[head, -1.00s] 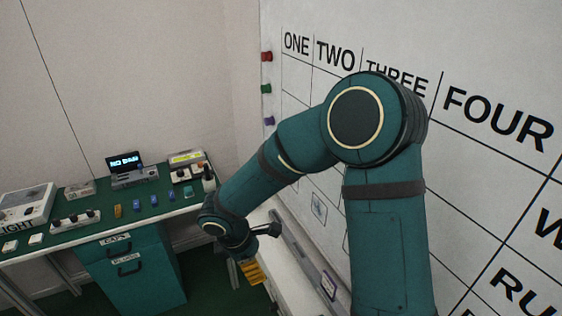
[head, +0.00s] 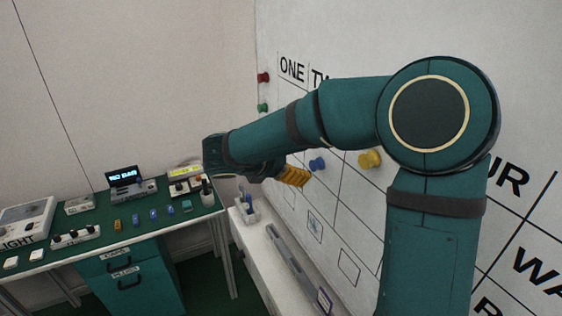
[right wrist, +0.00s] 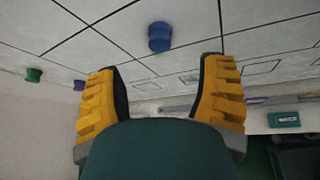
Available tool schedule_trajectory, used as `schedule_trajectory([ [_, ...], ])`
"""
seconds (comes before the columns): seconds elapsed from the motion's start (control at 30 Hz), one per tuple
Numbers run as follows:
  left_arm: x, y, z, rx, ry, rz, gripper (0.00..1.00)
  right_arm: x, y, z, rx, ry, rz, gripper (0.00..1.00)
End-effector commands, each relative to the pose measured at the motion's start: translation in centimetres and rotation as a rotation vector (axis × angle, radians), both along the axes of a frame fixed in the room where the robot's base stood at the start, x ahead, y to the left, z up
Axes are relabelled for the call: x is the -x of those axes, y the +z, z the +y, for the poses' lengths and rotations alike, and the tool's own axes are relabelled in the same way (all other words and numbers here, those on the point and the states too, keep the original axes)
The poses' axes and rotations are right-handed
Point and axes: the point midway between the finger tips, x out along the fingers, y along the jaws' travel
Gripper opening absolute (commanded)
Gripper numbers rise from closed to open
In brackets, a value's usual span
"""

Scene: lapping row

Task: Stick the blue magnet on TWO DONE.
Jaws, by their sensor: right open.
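The blue magnet (head: 317,164) sticks on the whiteboard (head: 346,205) just beyond the fingertips of my right gripper (head: 294,176). The right wrist view shows the blue magnet (right wrist: 160,37) ahead of the two yellow fingers (right wrist: 160,78), apart from both and roughly between them. The right gripper is open and empty. I cannot read any DONE label, and cannot tell which cell the magnet is in. My left gripper is not in view.
A yellow magnet (head: 370,159) sticks farther right on the board. Red (head: 263,77) and green (head: 262,108) magnets sit near its left edge; a purple one (right wrist: 78,85) shows in the wrist view. A ledge (head: 275,250) runs below the board. A green-topped bench (head: 100,238) stands left.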

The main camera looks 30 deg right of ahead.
Motion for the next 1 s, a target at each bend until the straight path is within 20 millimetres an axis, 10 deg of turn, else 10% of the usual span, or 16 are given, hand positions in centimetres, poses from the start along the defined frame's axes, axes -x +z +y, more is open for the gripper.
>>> schedule_trajectory([
  [0.5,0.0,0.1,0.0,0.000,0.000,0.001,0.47,-1.0,-3.8,-6.9,-0.002,-0.001,0.001,0.69],
  [0.93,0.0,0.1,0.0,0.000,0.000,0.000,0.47,-1.1,-4.2,-7.6,-0.002,0.001,0.000,0.69],
  [1.0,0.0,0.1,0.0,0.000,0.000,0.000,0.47,-1.1,-4.2,-7.6,-0.002,0.001,0.001,0.53],
])
